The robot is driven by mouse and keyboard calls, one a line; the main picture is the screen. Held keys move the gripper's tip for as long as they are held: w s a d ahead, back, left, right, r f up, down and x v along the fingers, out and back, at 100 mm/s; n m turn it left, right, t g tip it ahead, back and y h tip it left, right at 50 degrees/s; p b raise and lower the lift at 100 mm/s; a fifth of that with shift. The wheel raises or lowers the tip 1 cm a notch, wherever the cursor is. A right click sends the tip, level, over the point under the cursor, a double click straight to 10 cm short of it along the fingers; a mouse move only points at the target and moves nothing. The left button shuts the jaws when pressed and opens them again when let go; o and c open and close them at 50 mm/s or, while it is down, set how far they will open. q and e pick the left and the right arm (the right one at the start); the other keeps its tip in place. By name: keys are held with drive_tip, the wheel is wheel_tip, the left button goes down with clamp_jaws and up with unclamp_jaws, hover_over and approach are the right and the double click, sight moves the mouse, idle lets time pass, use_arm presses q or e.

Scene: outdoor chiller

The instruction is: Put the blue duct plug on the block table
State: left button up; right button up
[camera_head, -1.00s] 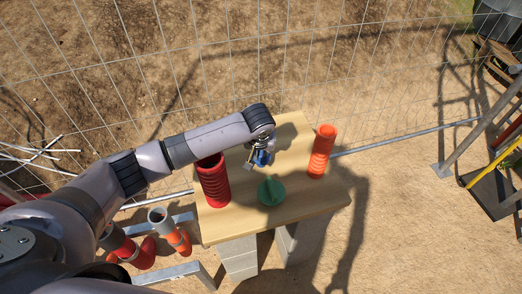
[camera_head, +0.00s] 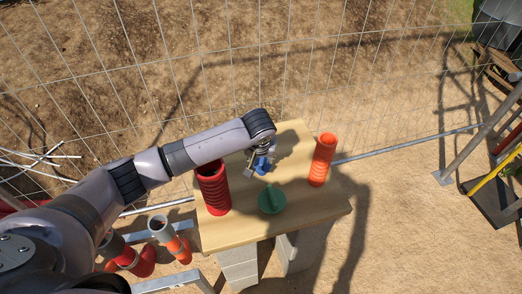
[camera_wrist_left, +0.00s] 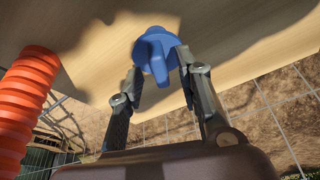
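The blue duct plug (camera_head: 262,164) is at the middle of the wooden top of the block table (camera_head: 235,230), near its far side. In the left wrist view the plug (camera_wrist_left: 157,52) shows its raised grip, set against the table top; I cannot tell whether it touches the wood. My left gripper (camera_head: 259,168) is over the plug from behind. In the left wrist view its fingers (camera_wrist_left: 160,78) are spread, one on each side of the plug's grip, and look open. My right gripper is not in view.
A green plug (camera_head: 271,201) lies close in front of the blue one. A red corrugated duct (camera_head: 213,190) stands left, an orange one (camera_head: 322,160) right; it also shows in the wrist view (camera_wrist_left: 22,105). A wire fence (camera_head: 300,60) runs behind the table.

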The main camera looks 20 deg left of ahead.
use_arm(q)
drive_tip(key=v, duration=1)
drive_tip(key=shift+r, duration=0.35)
drive_tip(key=shift+s+f, duration=0.1)
drive_tip(key=shift+s, duration=0.05)
